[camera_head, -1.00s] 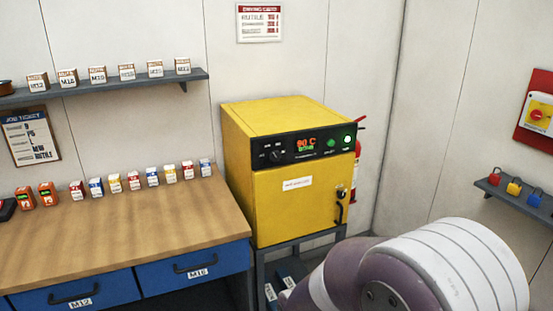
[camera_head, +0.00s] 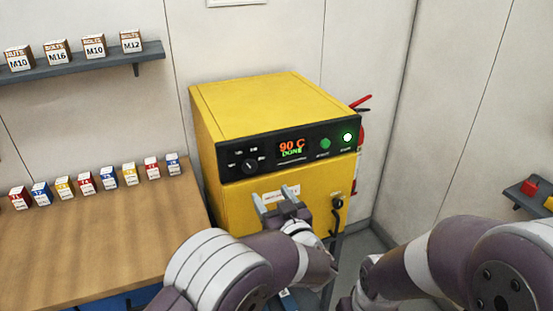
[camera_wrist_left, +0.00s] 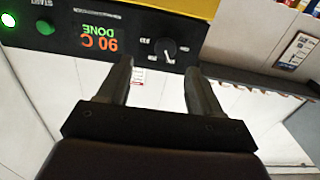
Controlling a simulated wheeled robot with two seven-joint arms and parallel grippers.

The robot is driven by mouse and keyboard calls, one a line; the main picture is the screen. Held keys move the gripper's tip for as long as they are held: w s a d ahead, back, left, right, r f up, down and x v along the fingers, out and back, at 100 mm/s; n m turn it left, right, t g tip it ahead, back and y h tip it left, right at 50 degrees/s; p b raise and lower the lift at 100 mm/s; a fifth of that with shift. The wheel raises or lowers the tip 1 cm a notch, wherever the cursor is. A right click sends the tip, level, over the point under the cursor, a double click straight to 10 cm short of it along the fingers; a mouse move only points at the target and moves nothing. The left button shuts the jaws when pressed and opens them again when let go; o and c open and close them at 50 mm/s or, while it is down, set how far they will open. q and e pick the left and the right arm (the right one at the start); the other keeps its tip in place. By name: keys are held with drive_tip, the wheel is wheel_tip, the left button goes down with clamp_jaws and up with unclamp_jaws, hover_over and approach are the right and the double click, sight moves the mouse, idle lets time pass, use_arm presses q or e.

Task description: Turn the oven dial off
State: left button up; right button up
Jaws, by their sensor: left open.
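The yellow oven (camera_head: 265,107) stands beside the workbench, its door closed. Its black front panel carries a round black dial (camera_head: 249,167) at the left, and a display (camera_head: 291,147) reading "90 C" and "DONE". In the left wrist view the dial (camera_wrist_left: 166,48) shows upside down, ahead of the fingers and apart from them. My left gripper (camera_head: 273,199) is open and empty, in front of the oven door just below the panel; it also shows in the left wrist view (camera_wrist_left: 160,85). My right arm (camera_head: 440,255) comes in from the right; its gripper is not visible.
A green button (camera_head: 325,144) and a lit green lamp (camera_head: 347,137) sit right of the display. The door handle (camera_head: 337,215) is below. The wooden workbench (camera_head: 110,240) with several small boxes is at left. A shelf (camera_head: 95,64) with bolt boxes hangs above it.

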sight(251, 169)
use_arm(q)
drive_tip(key=x, duration=0.2)
drive_tip(key=p+x, duration=0.1)
drive_tip(key=x, duration=0.2)
drive_tip(key=p+x, duration=0.1)
drive_tip(key=x, duration=0.2)
drive_tip(key=shift+a+r, duration=0.3)
drive_tip(key=shift+r, duration=0.1)
drive_tip(key=shift+w+a+r+p, duration=0.1)
drive_tip(key=shift+w+a+p, duration=0.2)
drive_tip(key=shift+w, duration=0.25)
drive_tip(key=shift+w+a+p, duration=0.15)
drive_tip(key=shift+w+a, duration=0.3)
drive_tip(key=shift+w, duration=0.1)
drive_tip(key=shift+a+r, duration=0.15)
drive_tip(key=shift+w+d+f, duration=0.2)
drive_tip(key=shift+w, duration=0.2)
drive_tip(key=shift+a, duration=0.1)
drive_tip(key=c, duration=1)
use_arm(e)
drive_tip(key=r, duration=0.1)
drive_tip(key=s+r, duration=0.1)
drive_tip(key=r, duration=0.1)
drive_tip(key=shift+s+a+r, duration=0.1)
drive_tip(key=shift+a+r, duration=0.05)
drive_tip(key=shift+a, duration=0.05)
